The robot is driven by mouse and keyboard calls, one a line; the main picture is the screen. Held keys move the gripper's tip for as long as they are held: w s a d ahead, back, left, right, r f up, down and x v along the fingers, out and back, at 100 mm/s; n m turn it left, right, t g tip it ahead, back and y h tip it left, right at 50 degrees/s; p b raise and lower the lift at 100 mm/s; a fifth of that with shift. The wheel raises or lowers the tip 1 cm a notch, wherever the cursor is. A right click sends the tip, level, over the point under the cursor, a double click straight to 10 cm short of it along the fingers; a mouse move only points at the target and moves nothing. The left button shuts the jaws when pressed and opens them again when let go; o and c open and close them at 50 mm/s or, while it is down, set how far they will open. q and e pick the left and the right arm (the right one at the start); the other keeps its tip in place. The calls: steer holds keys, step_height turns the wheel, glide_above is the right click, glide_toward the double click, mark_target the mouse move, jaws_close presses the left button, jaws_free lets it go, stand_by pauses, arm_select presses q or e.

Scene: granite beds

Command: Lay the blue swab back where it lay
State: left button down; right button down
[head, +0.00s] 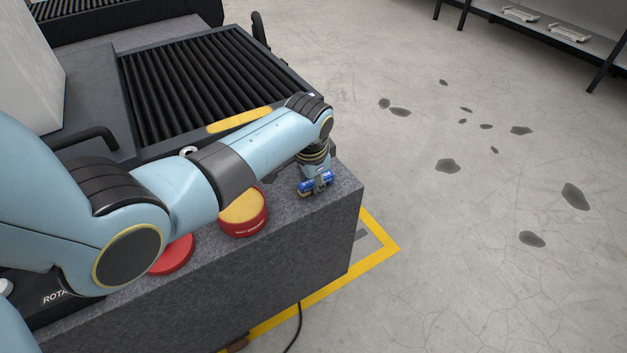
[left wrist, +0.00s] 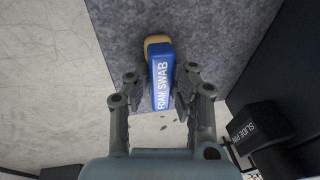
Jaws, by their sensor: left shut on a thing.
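The blue swab (head: 308,186) is at the right end of the grey granite bed (head: 300,240), in the fingers of my left gripper (head: 318,178). In the left wrist view the swab (left wrist: 162,75) reads "FOAM SWAB" and has a tan foam end pointing away from my gripper. The fingers of my left gripper (left wrist: 160,88) stand on both sides of it, shut on it. The granite surface (left wrist: 205,35) lies behind it. I cannot tell whether the swab touches the granite. My right gripper is not in view.
A red round tin with a yellow pad (head: 243,210) and a red round lid (head: 172,254) sit on the granite, left of my gripper. A black ribbed cover (head: 200,80) lies behind. Floor with dark stains (head: 448,166) and yellow tape (head: 378,243) lies right of the bed's edge.

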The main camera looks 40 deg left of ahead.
arm_select(q)
steer(key=c, duration=1.5)
jaws_free()
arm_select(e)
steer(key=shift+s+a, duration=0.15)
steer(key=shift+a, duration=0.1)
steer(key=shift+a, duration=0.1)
